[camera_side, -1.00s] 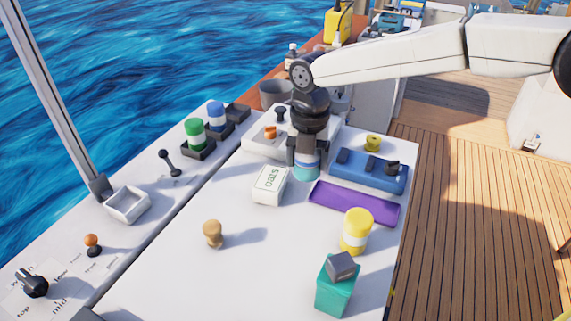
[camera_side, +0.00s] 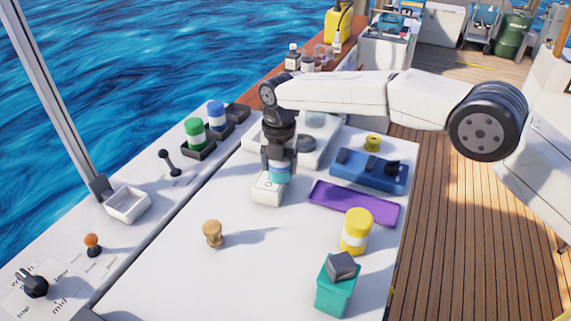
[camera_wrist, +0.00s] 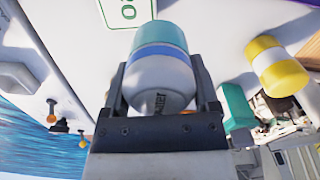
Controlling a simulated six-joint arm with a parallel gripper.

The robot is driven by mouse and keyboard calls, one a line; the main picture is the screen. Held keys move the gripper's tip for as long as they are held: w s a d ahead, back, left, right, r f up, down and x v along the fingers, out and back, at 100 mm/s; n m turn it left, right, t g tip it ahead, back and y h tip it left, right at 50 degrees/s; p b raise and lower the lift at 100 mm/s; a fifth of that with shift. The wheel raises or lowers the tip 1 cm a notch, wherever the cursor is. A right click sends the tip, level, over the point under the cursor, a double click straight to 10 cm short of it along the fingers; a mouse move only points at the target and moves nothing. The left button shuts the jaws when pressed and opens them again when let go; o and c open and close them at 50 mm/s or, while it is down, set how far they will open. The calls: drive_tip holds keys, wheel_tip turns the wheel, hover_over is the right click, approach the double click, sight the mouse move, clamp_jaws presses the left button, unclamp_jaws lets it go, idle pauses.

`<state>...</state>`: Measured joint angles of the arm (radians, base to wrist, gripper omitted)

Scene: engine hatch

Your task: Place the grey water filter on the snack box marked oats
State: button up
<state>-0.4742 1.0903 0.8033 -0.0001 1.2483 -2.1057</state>
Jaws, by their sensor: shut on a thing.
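The snack box marked oats (camera_side: 266,194) is a white box on the white hatch top. Part of its green-framed label shows in the wrist view (camera_wrist: 123,10). My gripper (camera_side: 279,166) is shut on the grey water filter (camera_side: 279,175), a pale grey canister with a blue band and a teal end. In the wrist view the filter (camera_wrist: 160,72) sits between both fingers, its lettering only partly readable. The filter appears upright, at the box's top in the side view. I cannot tell whether it touches the box. My gripper hides part of the label.
A purple tray (camera_side: 354,204) and a blue rack (camera_side: 368,172) lie to the right. A yellow canister (camera_side: 355,232), a teal box (camera_side: 334,290) with a grey block, and a tan knob (camera_side: 213,234) stand nearer. Green (camera_side: 196,132) and blue canisters (camera_side: 217,115) stand at left.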

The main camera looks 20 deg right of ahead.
sight(276, 176)
drive_tip(key=shift+w+a+f, duration=0.15)
drive_tip(key=shift+w+f, duration=0.2)
drive_tip(key=shift+w, duration=0.05)
drive_tip(key=shift+w+a+f, duration=0.1)
drive_tip(key=shift+w+f, duration=0.1)
drive_tip(key=shift+f, duration=1.7)
drive_tip(key=shift+f, duration=0.15)
drive_tip(key=o, duration=1.3)
wheel_tip(276, 176, up, 12)
drive_tip(key=shift+r, duration=0.15)
